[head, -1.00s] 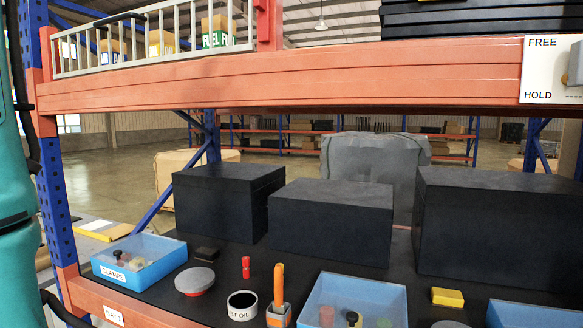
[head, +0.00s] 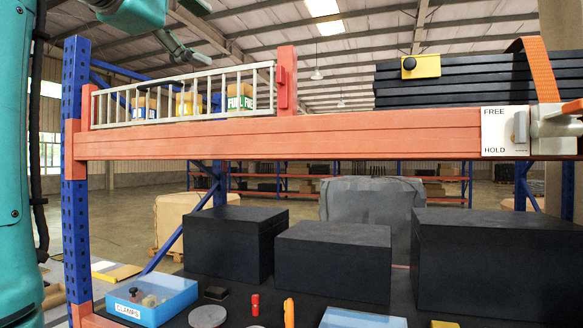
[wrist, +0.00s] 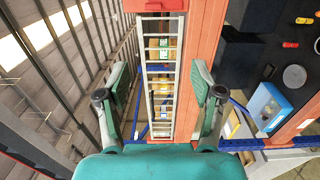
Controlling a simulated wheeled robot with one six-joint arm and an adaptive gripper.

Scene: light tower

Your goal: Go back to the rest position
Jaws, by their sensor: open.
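My gripper (wrist: 159,80) is open in the wrist view, its two fingers wide apart with nothing between them. Beyond the fingers are a pale rail guard (wrist: 160,75) and the orange beam (wrist: 200,40), seen from above. In the head view, teal arm parts of mine show at the left and top left, with grey finger parts above the rail guard (head: 180,105). The gripper appears clear of the rack.
Several boxes, one a fuel filter box (head: 240,98), stand behind the guard. A yellow block with a black knob (head: 421,66) sits on a dark stack. A FREE/HOLD plate (head: 495,130) is at right. A blue clamps bin (head: 155,300) and black cases (head: 235,243) are below.

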